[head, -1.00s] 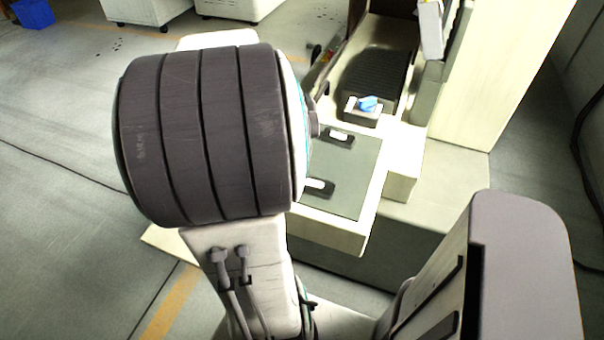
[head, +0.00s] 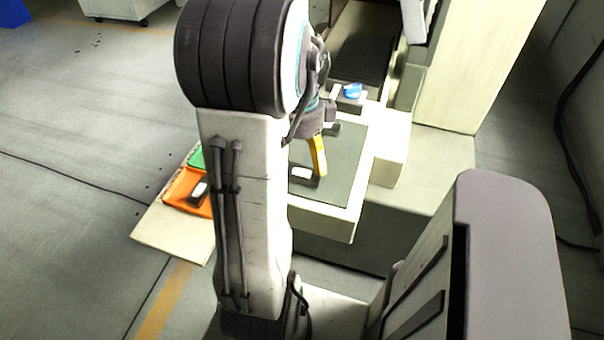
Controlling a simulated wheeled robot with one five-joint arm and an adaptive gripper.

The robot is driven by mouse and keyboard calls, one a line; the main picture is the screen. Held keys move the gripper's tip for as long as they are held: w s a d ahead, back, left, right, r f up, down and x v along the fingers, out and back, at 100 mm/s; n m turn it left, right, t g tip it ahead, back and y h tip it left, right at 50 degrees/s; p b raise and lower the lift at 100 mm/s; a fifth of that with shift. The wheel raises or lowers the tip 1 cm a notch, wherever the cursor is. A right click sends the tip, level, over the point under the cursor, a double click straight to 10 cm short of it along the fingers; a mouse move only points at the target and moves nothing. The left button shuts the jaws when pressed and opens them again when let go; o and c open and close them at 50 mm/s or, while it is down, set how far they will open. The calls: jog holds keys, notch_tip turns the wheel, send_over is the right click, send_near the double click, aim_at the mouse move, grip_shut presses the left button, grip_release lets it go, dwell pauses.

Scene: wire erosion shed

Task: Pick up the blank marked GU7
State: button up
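My gripper (head: 318,158) hangs over the grey mat in the head view, with one yellow finger showing. The rest of it is hidden by my arm, so I cannot tell if it is open or shut. A dark blank with a white label (head: 304,174) lies on the mat just below and left of the finger. A second dark blank (head: 333,128) lies farther back on the mat, partly behind the gripper. A third dark piece with a white label (head: 199,190) sits in an orange tray. No marking is legible, so I cannot tell which is GU7.
The grey mat (head: 346,171) lies on a cream bench. Behind it is a block with a blue piece (head: 353,91) in front of a dark ribbed bed. The orange tray (head: 173,188) and a green tray (head: 197,159) stand left of my arm. A tall cream cabinet (head: 480,65) rises at right.

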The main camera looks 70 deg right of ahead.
aim_at(303, 176)
jog(key=shift+s+f, duration=0.15)
jog(key=shift+f, duration=1.65)
jog(key=shift+s+f, duration=0.1)
jog(key=shift+f, duration=1.65)
jog(key=c, duration=1.4)
